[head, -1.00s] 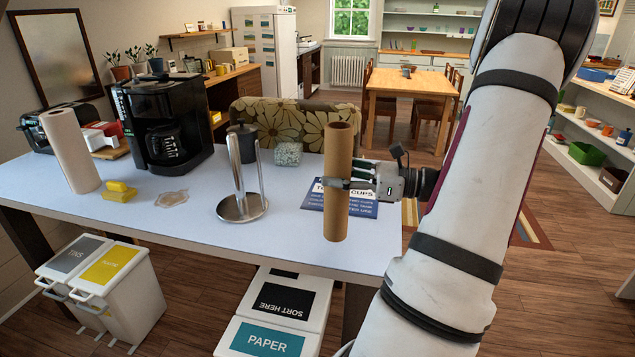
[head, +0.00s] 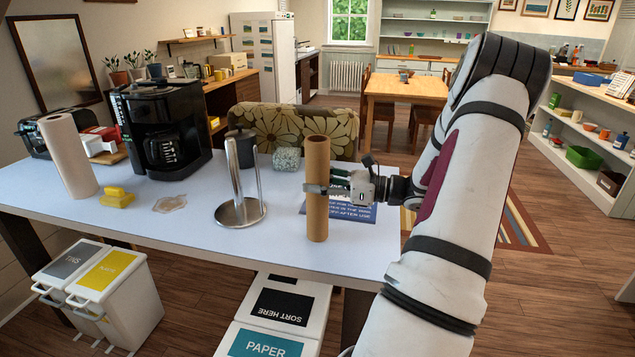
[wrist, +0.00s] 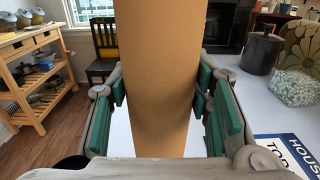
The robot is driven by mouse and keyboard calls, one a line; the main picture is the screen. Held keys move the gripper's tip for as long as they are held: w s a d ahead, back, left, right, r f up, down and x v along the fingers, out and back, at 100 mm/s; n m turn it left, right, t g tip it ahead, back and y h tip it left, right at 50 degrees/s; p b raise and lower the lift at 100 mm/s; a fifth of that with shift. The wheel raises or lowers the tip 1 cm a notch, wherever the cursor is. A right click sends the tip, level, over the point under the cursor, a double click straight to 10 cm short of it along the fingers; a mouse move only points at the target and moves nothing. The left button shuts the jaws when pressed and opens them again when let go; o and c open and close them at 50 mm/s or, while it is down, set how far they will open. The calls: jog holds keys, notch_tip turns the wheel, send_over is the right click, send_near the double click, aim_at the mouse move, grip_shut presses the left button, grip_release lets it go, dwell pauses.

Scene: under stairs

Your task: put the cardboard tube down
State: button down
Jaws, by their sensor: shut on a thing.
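The brown cardboard tube (head: 317,215) is upright over the right part of the white table (head: 150,222). My gripper (head: 317,188) is shut around the tube at about its middle, coming from the right. In the wrist view the tube (wrist: 158,80) fills the middle, between the green finger pads. The tube's lower end is near the table's front edge; I cannot tell whether it touches the tabletop. A blue and white printed sign (head: 352,208) lies behind the tube and is partly hidden by it.
A metal paper-towel holder (head: 240,210) stands left of the tube. A speckled green block (head: 287,159) sits behind. Bins (head: 285,310) stand below the front edge.

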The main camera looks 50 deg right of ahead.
jog(key=c, duration=0.8)
grip_release()
jog(key=shift+f, duration=0.1)
jog(key=shift+s+d, duration=0.1)
jog(key=shift+s, duration=0.1)
jog(key=v, duration=1.1)
jog(key=shift+s+d, duration=0.1)
jog(key=shift+s, duration=0.15)
